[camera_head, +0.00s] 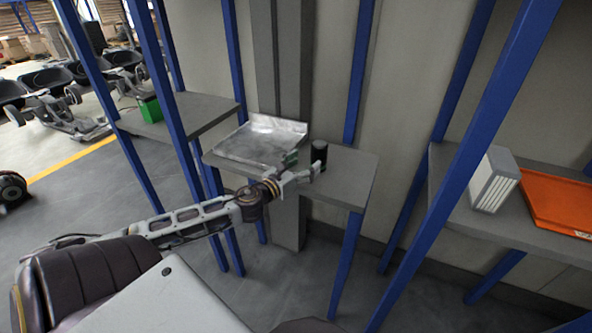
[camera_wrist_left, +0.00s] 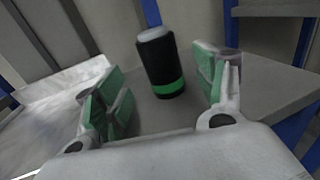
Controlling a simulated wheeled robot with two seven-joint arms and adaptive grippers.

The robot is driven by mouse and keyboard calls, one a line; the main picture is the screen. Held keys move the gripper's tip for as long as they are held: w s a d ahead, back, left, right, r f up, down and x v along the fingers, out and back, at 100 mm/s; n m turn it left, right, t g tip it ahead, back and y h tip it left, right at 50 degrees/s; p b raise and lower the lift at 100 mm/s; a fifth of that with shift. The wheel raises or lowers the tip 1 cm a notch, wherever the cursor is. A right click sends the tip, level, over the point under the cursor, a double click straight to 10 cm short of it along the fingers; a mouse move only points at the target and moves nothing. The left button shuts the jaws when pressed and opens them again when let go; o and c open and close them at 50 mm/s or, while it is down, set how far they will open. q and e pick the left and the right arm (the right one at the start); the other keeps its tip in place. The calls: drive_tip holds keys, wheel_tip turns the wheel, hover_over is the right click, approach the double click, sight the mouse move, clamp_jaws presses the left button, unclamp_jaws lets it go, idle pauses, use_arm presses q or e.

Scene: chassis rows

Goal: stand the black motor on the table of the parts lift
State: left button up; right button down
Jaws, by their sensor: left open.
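The black motor (camera_head: 319,153) stands upright on a grey shelf, beside a metal plate. It is a black cylinder with a green band and a pale top in the left wrist view (camera_wrist_left: 161,62). My left gripper (camera_head: 304,170) is open at the motor. In the left wrist view its green-padded fingers (camera_wrist_left: 160,92) are on either side of the motor, with gaps showing. The metal plate (camera_head: 262,141), which may be the lift's table, has a raised back edge and lies to the left of the motor. It also shows in the left wrist view (camera_wrist_left: 50,105). My right gripper is not in view.
The grey shelf (camera_head: 352,168) has blue posts around it. A left shelf holds a green box (camera_head: 149,109). A right shelf holds a white ribbed box (camera_head: 494,180) and an orange tray (camera_head: 560,203). Chassis (camera_head: 60,100) stand on the floor at far left.

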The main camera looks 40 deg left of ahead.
use_arm(q)
drive_tip(key=shift+s, duration=1.75)
drive_tip(key=shift+a, duration=0.1)
